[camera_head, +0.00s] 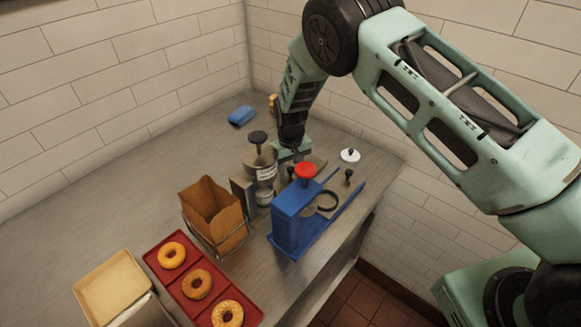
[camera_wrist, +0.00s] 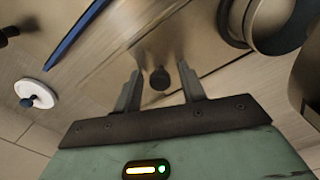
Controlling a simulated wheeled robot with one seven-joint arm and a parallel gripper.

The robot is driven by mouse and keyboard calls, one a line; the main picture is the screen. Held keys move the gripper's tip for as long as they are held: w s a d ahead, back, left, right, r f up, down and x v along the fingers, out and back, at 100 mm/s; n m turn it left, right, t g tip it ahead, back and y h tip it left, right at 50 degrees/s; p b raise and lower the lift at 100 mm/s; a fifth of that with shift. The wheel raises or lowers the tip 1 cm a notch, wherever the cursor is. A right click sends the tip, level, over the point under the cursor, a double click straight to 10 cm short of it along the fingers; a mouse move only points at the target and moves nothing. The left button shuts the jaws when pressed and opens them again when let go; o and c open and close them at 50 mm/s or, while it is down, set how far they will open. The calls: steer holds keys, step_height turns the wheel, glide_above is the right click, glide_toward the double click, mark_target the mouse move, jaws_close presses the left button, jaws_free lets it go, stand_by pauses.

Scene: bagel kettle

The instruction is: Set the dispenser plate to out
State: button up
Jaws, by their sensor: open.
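The dispenser (camera_head: 265,172) is a grey cylinder with a label, standing behind the blue press; its round edge shows at the top right of the wrist view (camera_wrist: 280,22). A shiny metal plate (camera_wrist: 195,35) with a dark round knob (camera_wrist: 160,78) lies in front of my gripper in the wrist view. It looks like the dispenser plate. My gripper (camera_wrist: 160,70) is open, with one finger on each side of the knob. I cannot tell whether the fingers touch it. In the head view my gripper (camera_head: 296,154) is beside the dispenser, and the plate is mostly hidden.
A blue press (camera_head: 290,215) with a red knob (camera_head: 305,170) stands in front. A white lid (camera_head: 350,156) lies to the right. A paper bag (camera_head: 212,210), a red tray (camera_head: 188,288) with bagels and a beige box (camera_head: 110,285) are at front left. A blue block (camera_head: 241,115) lies behind.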

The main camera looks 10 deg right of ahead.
mark_target(311, 160)
jaws_close()
steer(key=shift+w+d+f+b, duration=0.1)
steer(key=shift+w+d+b, duration=0.1)
steer(key=shift+d+b, duration=0.1)
steer(key=w+d+b, duration=0.3)
steer(key=w+d, duration=0.1)
steer(key=d, duration=0.1)
steer(key=w+d+b, duration=0.1)
steer(key=d+b, duration=0.1)
steer(key=d, duration=0.1)
steer(key=shift+w+b, duration=0.3)
steer(key=shift+w, duration=0.1)
steer(key=shift+w+d, duration=0.1)
steer(key=shift+d, duration=0.05)
jaws_free()
steer(key=shift+w+d, duration=0.1)
